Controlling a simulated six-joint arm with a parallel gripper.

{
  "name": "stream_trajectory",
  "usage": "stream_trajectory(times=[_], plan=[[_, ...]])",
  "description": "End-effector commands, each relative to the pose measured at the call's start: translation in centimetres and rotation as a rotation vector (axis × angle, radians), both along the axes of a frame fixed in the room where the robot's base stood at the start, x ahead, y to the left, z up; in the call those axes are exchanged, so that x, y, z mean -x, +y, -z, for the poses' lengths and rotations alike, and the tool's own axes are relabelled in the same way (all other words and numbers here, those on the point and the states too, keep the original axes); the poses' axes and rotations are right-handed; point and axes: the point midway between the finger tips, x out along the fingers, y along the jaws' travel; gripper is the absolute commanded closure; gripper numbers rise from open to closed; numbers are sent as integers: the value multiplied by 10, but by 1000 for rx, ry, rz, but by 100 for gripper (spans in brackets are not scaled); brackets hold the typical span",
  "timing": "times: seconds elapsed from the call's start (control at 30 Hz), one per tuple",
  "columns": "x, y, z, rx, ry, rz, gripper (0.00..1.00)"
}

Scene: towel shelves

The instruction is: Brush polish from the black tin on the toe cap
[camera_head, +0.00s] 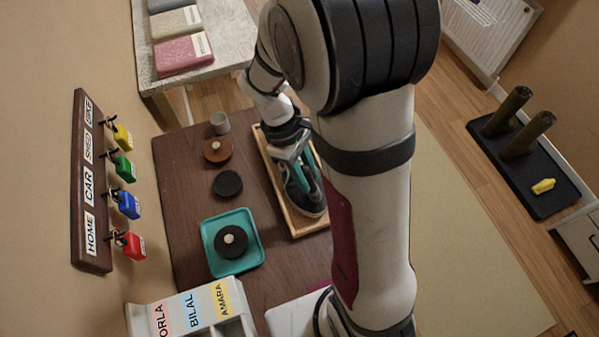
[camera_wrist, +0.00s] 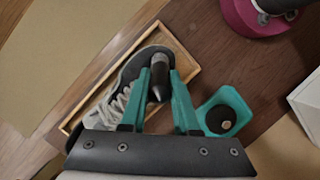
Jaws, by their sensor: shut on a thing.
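My gripper (camera_head: 298,164) has teal fingers and is over the shoe (camera_head: 314,205), which lies in a shallow wooden tray (camera_head: 297,233). In the wrist view the fingers (camera_wrist: 160,78) are shut on a dark, tapered thing that looks like the brush (camera_wrist: 158,80). It is above the dark front of the shoe (camera_wrist: 143,62); I cannot tell whether it touches the toe cap. The black tin (camera_head: 228,184) is a dark disc without a knob, left of the tray. A black round lid-like piece with a pale knob (camera_head: 232,242) rests on a teal dish (camera_head: 213,265).
A brown tin with a pale knob (camera_head: 218,149) and a grey cup (camera_head: 220,123) stand behind the black tin. A name-labelled rack (camera_head: 190,307) is at the front left. A key board (camera_head: 91,180) hangs on the left wall. The table between tins and tray is clear.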

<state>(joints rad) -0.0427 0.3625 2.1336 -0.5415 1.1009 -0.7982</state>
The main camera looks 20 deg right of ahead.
Motion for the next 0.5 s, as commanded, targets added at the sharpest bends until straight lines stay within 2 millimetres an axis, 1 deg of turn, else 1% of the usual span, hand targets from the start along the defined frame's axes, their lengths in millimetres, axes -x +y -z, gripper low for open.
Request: stream_trajectory(times=[0.07, 0.37, 0.5], plan=[[0, -8, 0, 0, 0, 3, 100], [0, 22, 6, 1, 2, -3, 100], [0, 9, 2, 1, 0, 2, 100]])
